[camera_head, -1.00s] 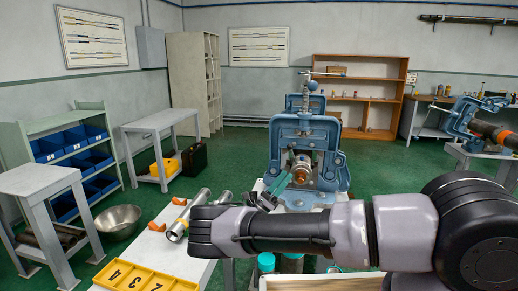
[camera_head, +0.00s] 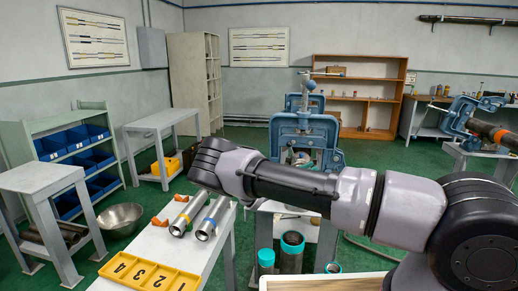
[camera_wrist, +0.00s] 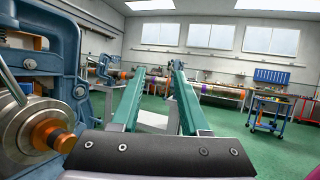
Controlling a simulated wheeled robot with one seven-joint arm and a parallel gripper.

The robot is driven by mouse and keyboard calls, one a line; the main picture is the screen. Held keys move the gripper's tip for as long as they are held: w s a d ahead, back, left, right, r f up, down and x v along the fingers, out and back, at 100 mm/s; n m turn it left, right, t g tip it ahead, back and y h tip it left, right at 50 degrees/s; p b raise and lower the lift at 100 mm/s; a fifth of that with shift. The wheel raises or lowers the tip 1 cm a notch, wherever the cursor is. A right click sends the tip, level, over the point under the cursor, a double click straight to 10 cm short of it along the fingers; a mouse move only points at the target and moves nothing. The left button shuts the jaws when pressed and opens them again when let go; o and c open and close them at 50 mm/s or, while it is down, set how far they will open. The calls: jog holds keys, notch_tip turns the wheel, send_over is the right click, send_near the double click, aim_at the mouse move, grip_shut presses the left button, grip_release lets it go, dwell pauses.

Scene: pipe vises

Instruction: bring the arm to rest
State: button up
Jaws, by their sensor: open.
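My arm (camera_head: 290,187) reaches leftward across the head view, above the near bench, with its wrist end at the left. My gripper's fingers are hidden in the head view. In the wrist view my gripper (camera_wrist: 159,70) shows two green fingers spread apart with nothing between them. A blue pipe vise (camera_head: 304,123) stands behind my arm, its lower part partly covered by it. In the wrist view the vise (camera_wrist: 65,42) is close at the left, with a round metal part and a copper-coloured end (camera_wrist: 55,136) beside my fingers, apart from them.
Two steel pipes (camera_head: 181,217) (camera_head: 212,219) with yellow and blue bands lie on the white bench, near orange supports. A yellow numbered tray (camera_head: 145,272) is in front. Teal-topped cylinders (camera_head: 266,262) stand below my arm. A metal bowl (camera_head: 119,219) is on the floor left.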

jog(key=s+d+r+m+g+y, duration=0.8)
jog(key=s+d+m+g+y, duration=0.1)
jog(key=d+m+y, duration=0.25)
jog(key=s+a+r+m+t+y, duration=0.2)
jog(key=s+r+m+t+y, duration=0.3)
jog(key=s+r, duration=0.6)
jog(key=s+a+r+m+t+y, duration=0.2)
jog(key=s+r+m+t+y, duration=0.4)
jog(key=s+r, duration=0.5)
jog(key=shift+a+r+m+y, duration=0.4)
jog(key=shift+r+m+y, duration=0.25)
jog(key=shift+m+y, duration=0.45)
